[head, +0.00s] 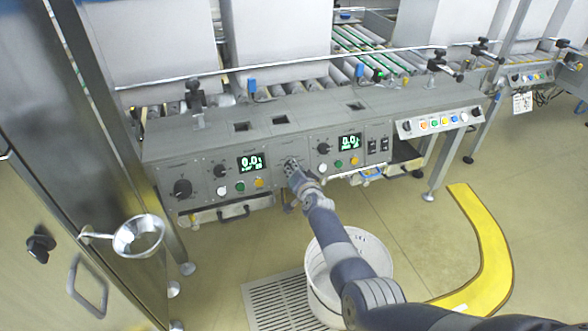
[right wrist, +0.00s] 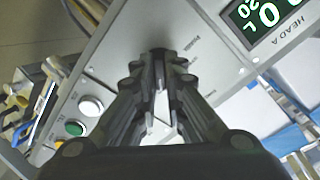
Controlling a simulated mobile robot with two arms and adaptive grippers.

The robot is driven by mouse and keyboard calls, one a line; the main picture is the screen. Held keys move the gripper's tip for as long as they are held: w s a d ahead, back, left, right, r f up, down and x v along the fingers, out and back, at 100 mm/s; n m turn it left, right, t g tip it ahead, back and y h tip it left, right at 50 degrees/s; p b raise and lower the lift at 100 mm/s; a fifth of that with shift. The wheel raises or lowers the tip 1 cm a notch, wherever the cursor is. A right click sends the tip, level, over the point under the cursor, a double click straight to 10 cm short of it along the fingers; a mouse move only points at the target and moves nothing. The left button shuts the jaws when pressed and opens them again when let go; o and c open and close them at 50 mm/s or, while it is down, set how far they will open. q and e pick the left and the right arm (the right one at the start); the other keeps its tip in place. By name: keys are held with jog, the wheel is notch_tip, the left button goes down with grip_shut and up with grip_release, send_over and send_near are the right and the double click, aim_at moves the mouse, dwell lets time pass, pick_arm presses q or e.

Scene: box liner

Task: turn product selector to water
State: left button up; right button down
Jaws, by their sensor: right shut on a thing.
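The product selector is a small dark knob (right wrist: 159,53) on the grey control panel (head: 203,173), between two green number displays. My right gripper (head: 293,170) reaches it from the front. In the right wrist view the gripper (right wrist: 161,78) has its fingers closed around the knob. The fingers hide most of the knob, so I cannot tell where it points. Small printed labels stand around it, too blurred to read fully. My left gripper is not in view.
Other dark knobs (head: 182,188) and coloured buttons (head: 239,187) sit close by on the panel. A white bin (head: 383,248) stands on the floor under my right arm. Rollers run behind the panel.

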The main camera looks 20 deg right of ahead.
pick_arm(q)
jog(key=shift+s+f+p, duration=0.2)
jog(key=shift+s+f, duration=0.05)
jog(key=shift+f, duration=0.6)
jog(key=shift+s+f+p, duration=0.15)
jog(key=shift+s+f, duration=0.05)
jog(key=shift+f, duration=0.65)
pick_arm(e)
jog(key=shift+f+m, duration=0.2)
jog(key=shift+m, duration=2.7)
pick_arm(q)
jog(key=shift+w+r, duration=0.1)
pick_arm(e)
jog(key=c, duration=1.7)
grip_release()
jog(key=shift+r, duration=0.1)
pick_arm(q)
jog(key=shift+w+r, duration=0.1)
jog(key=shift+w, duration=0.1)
